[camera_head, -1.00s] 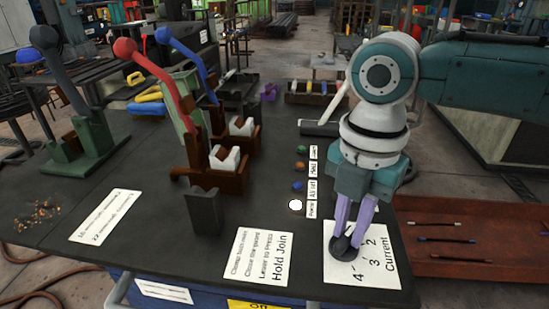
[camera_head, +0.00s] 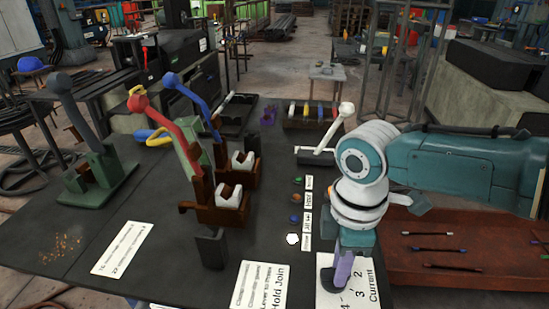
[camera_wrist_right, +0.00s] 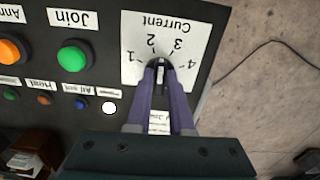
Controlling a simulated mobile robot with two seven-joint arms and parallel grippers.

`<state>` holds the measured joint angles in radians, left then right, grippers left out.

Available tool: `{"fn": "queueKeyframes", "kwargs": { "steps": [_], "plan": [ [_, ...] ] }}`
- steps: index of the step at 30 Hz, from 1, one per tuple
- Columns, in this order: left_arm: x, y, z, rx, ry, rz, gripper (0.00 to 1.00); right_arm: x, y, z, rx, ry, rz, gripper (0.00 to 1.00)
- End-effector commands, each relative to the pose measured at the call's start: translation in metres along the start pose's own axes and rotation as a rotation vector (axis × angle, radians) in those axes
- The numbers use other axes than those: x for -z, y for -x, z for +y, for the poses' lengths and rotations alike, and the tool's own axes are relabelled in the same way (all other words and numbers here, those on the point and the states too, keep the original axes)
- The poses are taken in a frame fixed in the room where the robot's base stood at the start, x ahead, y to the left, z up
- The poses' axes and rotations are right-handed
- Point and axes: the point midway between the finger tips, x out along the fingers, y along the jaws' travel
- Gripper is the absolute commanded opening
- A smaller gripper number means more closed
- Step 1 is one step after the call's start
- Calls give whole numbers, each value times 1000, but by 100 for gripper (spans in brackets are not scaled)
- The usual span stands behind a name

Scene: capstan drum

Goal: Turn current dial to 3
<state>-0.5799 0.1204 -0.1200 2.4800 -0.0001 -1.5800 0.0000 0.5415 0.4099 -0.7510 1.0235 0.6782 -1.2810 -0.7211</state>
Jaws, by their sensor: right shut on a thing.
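The current dial (camera_wrist_right: 159,66) is a small dark knob on a white card (camera_wrist_right: 133,22) marked Current, with numbers 1 to 4 around it. My right gripper (camera_wrist_right: 160,74) is shut on the dial, its two purple fingers on either side of it. A pale mark on the knob points roughly toward the side of 2 and 3; I cannot tell exactly which. In the head view the right gripper (camera_head: 341,272) reaches down to the dial (camera_head: 327,286), and the arm hides part of the card. My left gripper is not in view.
An orange button (camera_wrist_right: 10,51) and a green Join button (camera_wrist_right: 72,57) sit beside the card. Levers with red (camera_head: 137,103) and blue (camera_head: 170,80) knobs stand on the dark bench to the left. A red-brown tray (camera_head: 470,265) with thin rods lies at right.

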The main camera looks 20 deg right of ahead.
Motion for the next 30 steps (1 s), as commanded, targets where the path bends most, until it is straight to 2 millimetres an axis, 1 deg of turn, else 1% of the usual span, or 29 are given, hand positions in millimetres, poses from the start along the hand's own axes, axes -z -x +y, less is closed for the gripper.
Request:
{"fn": "queueKeyframes", "kwargs": {
  "steps": [1,3,9,15,21,30],
  "plan": [
    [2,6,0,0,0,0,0,1,3,-1,3,-42,2,0],
    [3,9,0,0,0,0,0,1,3,-2,3,-104,2,0],
    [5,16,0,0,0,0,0,1,2,-2,3,-255,2,0],
    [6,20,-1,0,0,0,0,1,2,-3,4,-362,1,0],
    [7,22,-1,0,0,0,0,2,1,-2,2,-421,2,0],
    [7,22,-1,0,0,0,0,2,1,-2,2,-443,2,0]
  ]
}}
